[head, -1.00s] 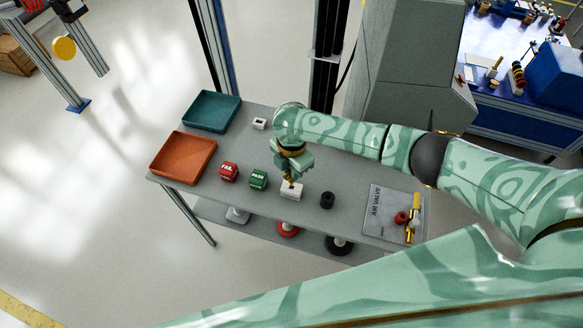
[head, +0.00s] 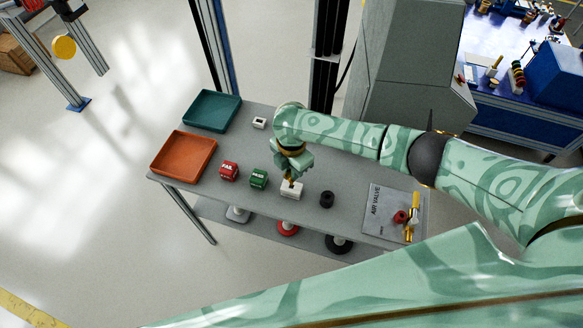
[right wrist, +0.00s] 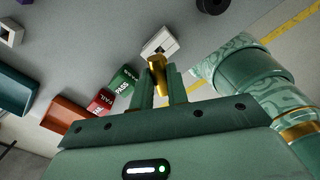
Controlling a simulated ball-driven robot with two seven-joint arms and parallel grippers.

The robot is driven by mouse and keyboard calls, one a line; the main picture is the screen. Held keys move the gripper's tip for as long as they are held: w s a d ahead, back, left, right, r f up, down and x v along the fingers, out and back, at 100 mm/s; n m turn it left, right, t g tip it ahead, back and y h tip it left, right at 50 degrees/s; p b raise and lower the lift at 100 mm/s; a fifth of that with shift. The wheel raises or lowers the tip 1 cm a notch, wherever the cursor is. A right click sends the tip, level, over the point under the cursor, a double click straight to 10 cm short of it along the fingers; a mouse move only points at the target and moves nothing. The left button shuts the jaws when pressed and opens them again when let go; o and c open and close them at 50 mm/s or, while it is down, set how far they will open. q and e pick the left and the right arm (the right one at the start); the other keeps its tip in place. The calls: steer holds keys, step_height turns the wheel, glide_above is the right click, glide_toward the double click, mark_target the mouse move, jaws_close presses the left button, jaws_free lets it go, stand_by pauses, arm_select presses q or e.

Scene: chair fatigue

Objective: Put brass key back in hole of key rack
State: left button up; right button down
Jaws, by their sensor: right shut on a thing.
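The brass key (right wrist: 158,68) is between the fingers of my right gripper (right wrist: 163,85), which is shut on it. In the head view my right gripper (head: 292,174) points down at a small white block (head: 291,190), which looks like the key rack. The white block also shows in the right wrist view (right wrist: 161,43), just beyond the key's end. The key's lower end is at or just over the block's top. I cannot tell whether it is inside a hole. My left gripper does not show.
A red FAIL block (head: 229,171) and a green PASS block (head: 258,178) stand left of the white block. A black cylinder (head: 327,200) stands right. An orange tray (head: 184,155), a teal tray (head: 212,111) and an air valve plate (head: 383,221) share the grey table.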

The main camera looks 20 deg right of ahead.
steer(key=shift+f+b, duration=1.2)
steer(key=shift+f, duration=0.8)
steer(key=c, duration=1.3)
jaws_free()
step_height(320, 180, up, 16)
steer(key=p, duration=0.6)
steer(key=shift+r, duration=0.15)
